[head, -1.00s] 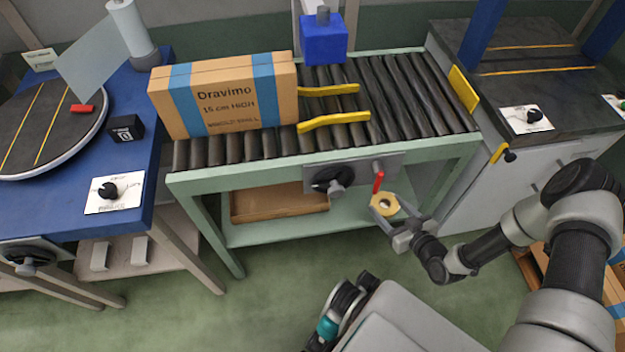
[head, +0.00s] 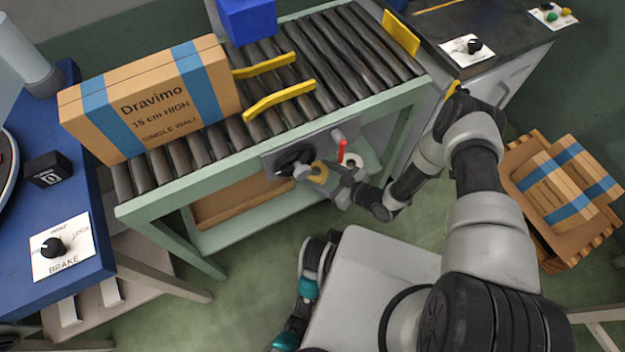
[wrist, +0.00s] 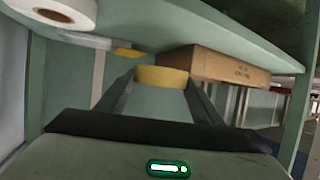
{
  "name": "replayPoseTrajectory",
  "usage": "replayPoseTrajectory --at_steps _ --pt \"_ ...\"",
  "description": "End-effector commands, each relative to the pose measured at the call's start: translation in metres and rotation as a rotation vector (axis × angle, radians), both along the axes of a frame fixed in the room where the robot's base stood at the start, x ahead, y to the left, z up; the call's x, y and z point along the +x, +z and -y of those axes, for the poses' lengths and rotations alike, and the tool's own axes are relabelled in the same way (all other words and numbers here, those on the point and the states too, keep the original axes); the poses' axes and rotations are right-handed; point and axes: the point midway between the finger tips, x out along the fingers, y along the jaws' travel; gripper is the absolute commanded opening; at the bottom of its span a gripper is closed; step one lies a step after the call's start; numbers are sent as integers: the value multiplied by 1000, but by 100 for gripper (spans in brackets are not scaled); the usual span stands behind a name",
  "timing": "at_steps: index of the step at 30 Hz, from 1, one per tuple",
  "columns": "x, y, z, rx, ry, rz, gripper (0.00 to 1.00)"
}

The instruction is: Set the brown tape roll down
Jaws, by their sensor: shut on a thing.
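The brown tape roll (head: 319,172), a yellowish-tan ring, is held at the tip of my gripper (head: 326,176), just below the black crank knob on the conveyor's front. In the wrist view the roll (wrist: 161,77) sits between the two dark fingers of my gripper (wrist: 160,84), which are shut on it. No surface visibly touches it there. The conveyor's lower shelf (head: 238,232) lies behind and below it in the head view. I cannot tell the height of the roll over the shelf.
A flat brown carton (head: 232,200) occupies the left of the lower shelf; it also shows in the wrist view (wrist: 213,64). A white roll (head: 353,161) is right of my gripper, near the red-handled lever (head: 342,152). The crank knob (head: 296,158) is close to the held roll.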

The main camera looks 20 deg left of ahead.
Motion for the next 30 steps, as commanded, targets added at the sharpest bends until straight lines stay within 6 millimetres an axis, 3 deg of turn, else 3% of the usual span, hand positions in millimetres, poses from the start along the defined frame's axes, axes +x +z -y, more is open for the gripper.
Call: replayPoseTrajectory --at_steps 1,8,15,26,27,30 --pt "-1 -12 0 1 1 1 33" --pt "0 -30 0 1 0 1 33" --pt "0 -61 0 0 0 2 33" --pt "0 -63 0 1 -1 2 33" --pt "1 -63 0 1 -1 2 65" --pt "1 -63 0 0 -1 1 79"
